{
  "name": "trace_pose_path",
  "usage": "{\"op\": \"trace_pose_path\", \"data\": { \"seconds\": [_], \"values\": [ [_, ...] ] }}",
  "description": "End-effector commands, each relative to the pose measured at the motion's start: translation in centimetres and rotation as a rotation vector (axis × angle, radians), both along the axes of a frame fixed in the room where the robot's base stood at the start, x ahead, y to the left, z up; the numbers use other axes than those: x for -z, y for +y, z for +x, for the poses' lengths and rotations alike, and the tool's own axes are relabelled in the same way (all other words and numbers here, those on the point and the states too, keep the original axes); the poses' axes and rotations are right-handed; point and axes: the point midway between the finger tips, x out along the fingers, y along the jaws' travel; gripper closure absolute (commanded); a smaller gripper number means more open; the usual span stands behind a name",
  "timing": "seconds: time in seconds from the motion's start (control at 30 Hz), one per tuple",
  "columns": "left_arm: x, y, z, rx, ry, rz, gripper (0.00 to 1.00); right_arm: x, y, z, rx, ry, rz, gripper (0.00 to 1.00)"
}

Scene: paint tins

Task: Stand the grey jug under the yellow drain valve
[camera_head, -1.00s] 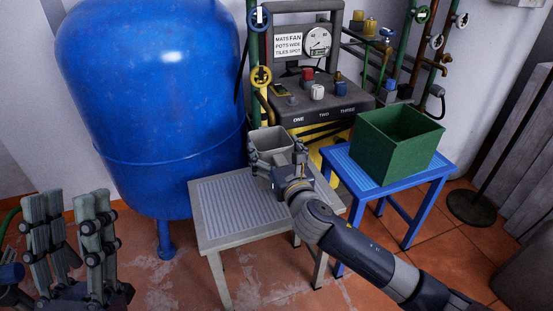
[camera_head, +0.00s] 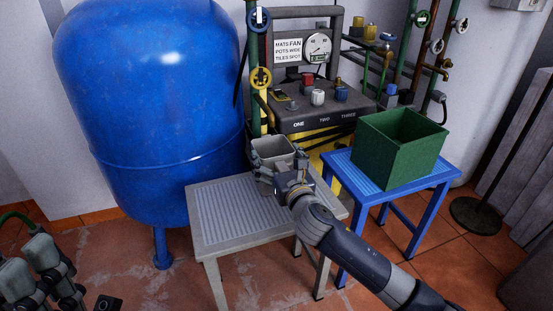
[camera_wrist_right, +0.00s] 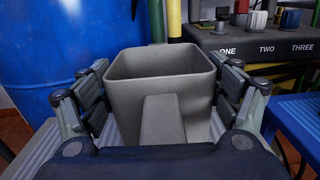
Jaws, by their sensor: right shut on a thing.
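The grey jug (camera_head: 273,148) is upright near the back edge of the grey table, open side up. My right gripper (camera_head: 281,170) is shut on it, with fingers on both sides; in the right wrist view the jug (camera_wrist_right: 160,85) fills the space between the fingers (camera_wrist_right: 160,105). Its base is hidden, so I cannot tell whether it touches the table. The yellow drain valve (camera_head: 261,78) is on the green pipe behind the jug, higher and slightly left. My left gripper (camera_head: 40,270) is partly cut off at the lower left; its opening is unclear.
The grey table (camera_head: 235,215) has a clear ribbed top left of the jug. A big blue tank (camera_head: 150,110) stands close on the left. A blue table (camera_head: 350,172) with a green bin (camera_head: 395,160) is on the right. A control panel (camera_head: 310,118) stands behind.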

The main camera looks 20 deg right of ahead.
Motion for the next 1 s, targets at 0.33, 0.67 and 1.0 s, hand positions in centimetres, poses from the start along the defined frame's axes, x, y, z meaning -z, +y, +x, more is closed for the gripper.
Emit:
{"op": "trace_pose_path", "data": {
  "seconds": [0.33, 0.67, 1.0],
  "values": [
    [0.1, 0.0, 0.0, 0.000, 0.002, 0.001, 0.60, 0.2, 0.0, 0.0, 0.000, 0.000, -0.001, 0.00],
    [-0.1, 0.0, 0.0, 0.000, 0.002, 0.001, 0.60, -0.1, 0.0, -0.1, 0.000, 0.000, 0.000, 0.00],
    [-2.0, 0.0, 0.0, 0.000, 0.003, 0.001, 0.60, -0.2, -0.1, -5.9, 0.000, 0.004, -0.002, 0.00]
  ]
}}
